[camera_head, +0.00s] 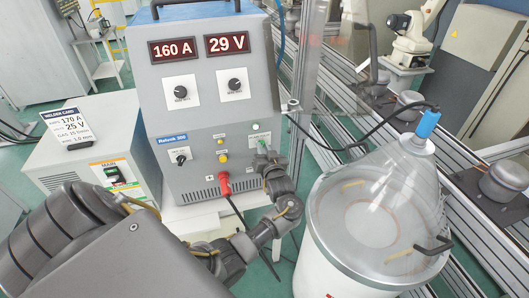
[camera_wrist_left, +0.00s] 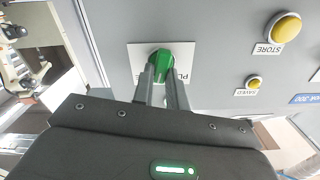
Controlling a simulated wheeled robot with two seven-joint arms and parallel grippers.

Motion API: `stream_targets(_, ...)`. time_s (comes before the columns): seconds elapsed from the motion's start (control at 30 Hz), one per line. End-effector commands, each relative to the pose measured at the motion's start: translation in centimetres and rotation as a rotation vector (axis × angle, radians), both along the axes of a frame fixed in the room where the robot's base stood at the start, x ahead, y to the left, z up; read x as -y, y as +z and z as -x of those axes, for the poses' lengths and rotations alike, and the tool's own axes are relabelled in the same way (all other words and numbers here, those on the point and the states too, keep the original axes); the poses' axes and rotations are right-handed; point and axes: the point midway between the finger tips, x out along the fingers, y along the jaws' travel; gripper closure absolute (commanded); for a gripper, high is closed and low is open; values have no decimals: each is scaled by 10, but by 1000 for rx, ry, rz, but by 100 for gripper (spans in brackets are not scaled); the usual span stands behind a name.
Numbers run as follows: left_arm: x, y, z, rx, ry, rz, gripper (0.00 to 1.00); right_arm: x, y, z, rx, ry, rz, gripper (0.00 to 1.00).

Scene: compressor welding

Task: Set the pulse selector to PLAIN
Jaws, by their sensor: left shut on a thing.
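The pulse selector is a green knob (camera_wrist_left: 162,65) on a white label plate (camera_wrist_left: 186,76) on the grey front of the welder. In the left wrist view, my left gripper (camera_wrist_left: 161,76) is shut on the knob, one finger on each side. The plate's lettering is partly hidden, and I cannot tell which setting the knob points to. In the head view, my left gripper (camera_head: 264,153) reaches the lower right of the welder front (camera_head: 215,120) and mostly covers the knob. My right gripper is not in view.
The welder displays (camera_head: 200,47) read 160 A and 29 V. A green lamp (camera_head: 256,126) is just above my left gripper. A red plug with cable (camera_head: 224,182) is close by at lower left. A white drum with a clear cone (camera_head: 365,205) stands to the right.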

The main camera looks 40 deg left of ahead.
Motion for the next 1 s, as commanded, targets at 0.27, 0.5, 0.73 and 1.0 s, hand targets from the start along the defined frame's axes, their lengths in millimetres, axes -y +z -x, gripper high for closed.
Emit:
stream_targets(0.27, -2, -3, 3, 223, 5, 151, 100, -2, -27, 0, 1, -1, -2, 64)
stream_targets(0.5, -4, -3, 4, 401, 4, 274, 100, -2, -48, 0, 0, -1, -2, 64)
stream_targets(0.73, -5, -2, 5, 535, 4, 364, 100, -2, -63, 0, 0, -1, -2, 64)
stream_targets(1.0, -6, 0, 6, 627, 3, 429, 100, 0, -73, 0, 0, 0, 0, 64)
